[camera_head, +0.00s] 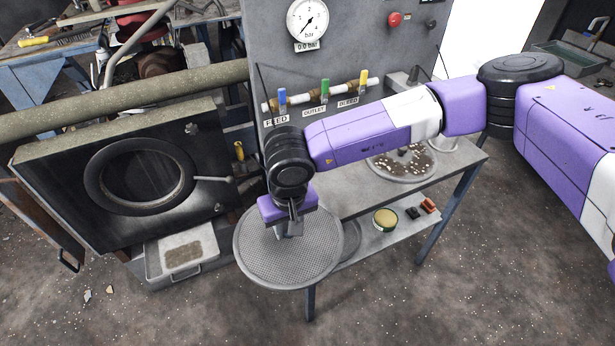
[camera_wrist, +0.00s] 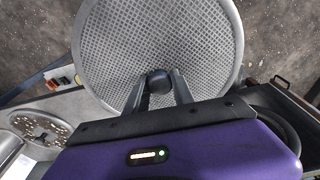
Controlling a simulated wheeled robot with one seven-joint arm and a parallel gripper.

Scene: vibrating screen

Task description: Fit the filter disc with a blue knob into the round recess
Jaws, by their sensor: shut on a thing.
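My gripper (camera_head: 290,229) is shut on the knob of a round grey mesh filter disc (camera_head: 275,262). The disc hangs in front of the bench, below my wrist. In the wrist view the disc (camera_wrist: 115,50) fills the upper middle, and its knob (camera_wrist: 158,80) sits between the two fingers. The knob looks dark there; I cannot make out a blue colour. The round recess, ringed by a thick black rim (camera_head: 93,180), is in the tilted dark panel at the left. The disc is apart from it, to its right and lower.
A second disc (camera_head: 376,168) with debris lies on the bench (camera_head: 462,160). A lever (camera_head: 212,179) sticks out beside the recess. A pale tray (camera_head: 157,262) is below the panel. A round tin (camera_head: 385,219) stands on the lower shelf. An open door (camera_head: 35,222) is at far left.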

